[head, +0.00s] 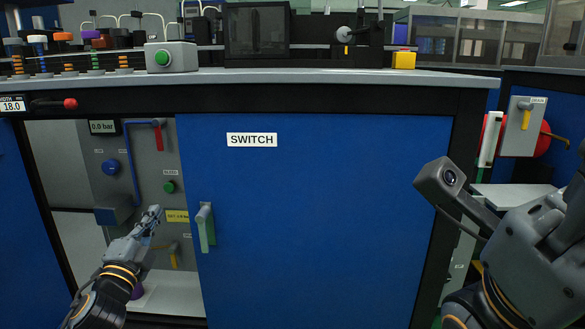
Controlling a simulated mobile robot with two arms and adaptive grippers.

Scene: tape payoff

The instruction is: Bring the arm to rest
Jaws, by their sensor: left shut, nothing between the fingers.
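My left arm comes in from the bottom left. Its gripper (153,214) is shut with nothing between the fingers. It is in front of the open bay in the cabinet, left of the blue panel's green-and-grey handle (205,228), with a visible gap to it. A yellow label (177,216) shows just beyond the fingers. My right arm fills the lower right, with its wrist camera raised in front of the blue panel's right end. The right gripper's fingers do not show.
A blue panel (325,220) marked SWITCH covers the cabinet's middle. The bay holds a red lever (158,135), a blue knob (110,167) and a green button (169,187). The worktop (300,76) carries a green-button box (171,57). A red reel (545,143) stands at the right.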

